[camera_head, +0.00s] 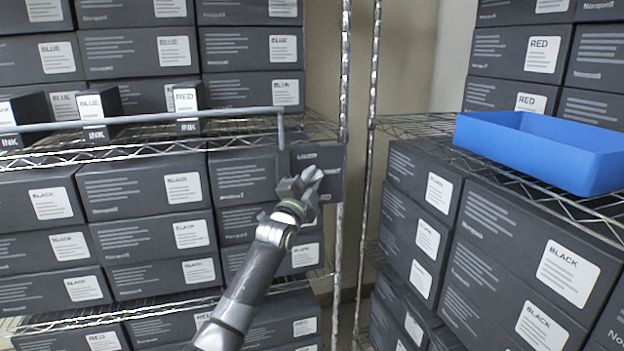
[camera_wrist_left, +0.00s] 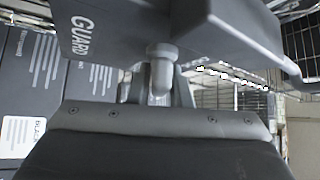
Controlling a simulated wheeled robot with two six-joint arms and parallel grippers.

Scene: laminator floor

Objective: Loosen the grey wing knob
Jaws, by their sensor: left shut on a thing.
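The grey wing knob (camera_wrist_left: 161,74) is in the middle of the left wrist view, below a dark block marked GUARD (camera_wrist_left: 92,42). In the head view this block (camera_head: 330,158) sits at the right end of the left shelf, by the chrome post. My left gripper (camera_head: 312,175) reaches up to the front of the block. In the wrist view its two fingers (camera_wrist_left: 160,92) stand on either side of the knob, shut on it. The gripper hides most of the knob in the head view. My right gripper is not in view.
A grey rail (camera_head: 180,118) runs along the left shelf's front and bends down to the block. Ink boxes (camera_head: 188,103) stand behind it. Dark cartons (camera_head: 150,190) fill the shelves. A blue bin (camera_head: 540,150) stands on the right shelf. A narrow gap separates the racks.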

